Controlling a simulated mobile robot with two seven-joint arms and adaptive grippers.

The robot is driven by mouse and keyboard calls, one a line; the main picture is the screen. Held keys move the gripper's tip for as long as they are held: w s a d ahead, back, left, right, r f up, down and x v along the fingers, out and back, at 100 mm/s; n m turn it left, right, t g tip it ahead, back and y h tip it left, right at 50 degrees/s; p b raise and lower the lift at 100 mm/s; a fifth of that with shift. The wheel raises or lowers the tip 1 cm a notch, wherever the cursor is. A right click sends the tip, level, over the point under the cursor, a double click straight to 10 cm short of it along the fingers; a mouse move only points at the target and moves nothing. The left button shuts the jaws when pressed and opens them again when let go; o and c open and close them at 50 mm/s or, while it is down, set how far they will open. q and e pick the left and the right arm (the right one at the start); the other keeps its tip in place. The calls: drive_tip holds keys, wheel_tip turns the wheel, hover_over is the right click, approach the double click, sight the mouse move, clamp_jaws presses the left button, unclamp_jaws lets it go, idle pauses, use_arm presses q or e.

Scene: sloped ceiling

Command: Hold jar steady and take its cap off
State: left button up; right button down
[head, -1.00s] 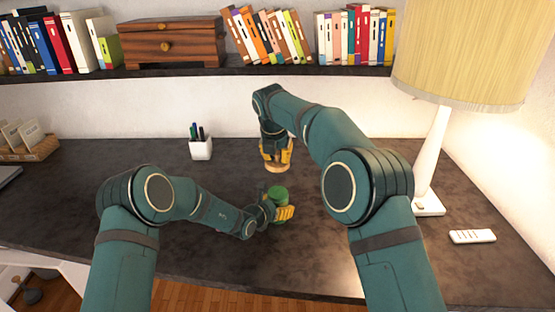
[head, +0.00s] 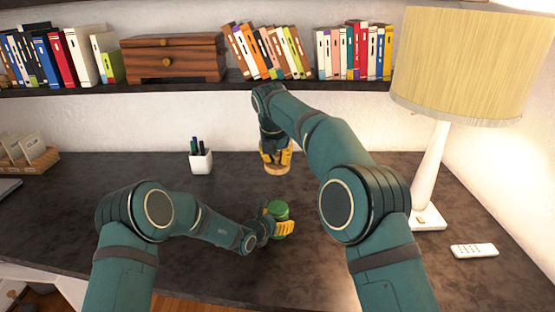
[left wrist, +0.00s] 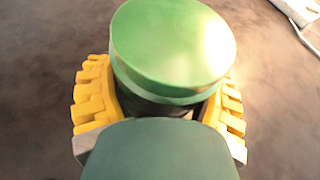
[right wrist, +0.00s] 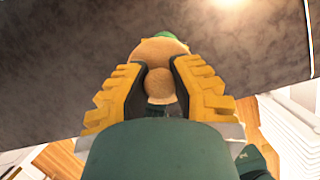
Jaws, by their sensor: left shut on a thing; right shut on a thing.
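A green jar (head: 279,211) stands upright, or nearly so, in my left gripper (head: 281,229). In the left wrist view, the gripper (left wrist: 160,108) is shut around the jar (left wrist: 170,50) below its smooth, round green top. My right gripper (head: 276,155) is shut on a tan, cork-coloured cap (head: 277,170), behind the jar and apart from it in the head view. The right wrist view shows the cap (right wrist: 158,55) with its round knob between the fingers. A bit of green shows just past the cap. I cannot tell whether the jar's base touches the desk.
The dark desk (head: 90,190) is mostly clear. A white pen cup (head: 201,161) stands at the back left. A lamp (head: 430,180) and a white remote (head: 474,250) are at the right. A shelf (head: 190,85) with books and a wooden box runs above.

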use_arm(q)
drive_tip(key=o, duration=1.3)
drive_tip(key=shift+s+a, duration=0.1)
drive_tip(key=v, duration=1.2)
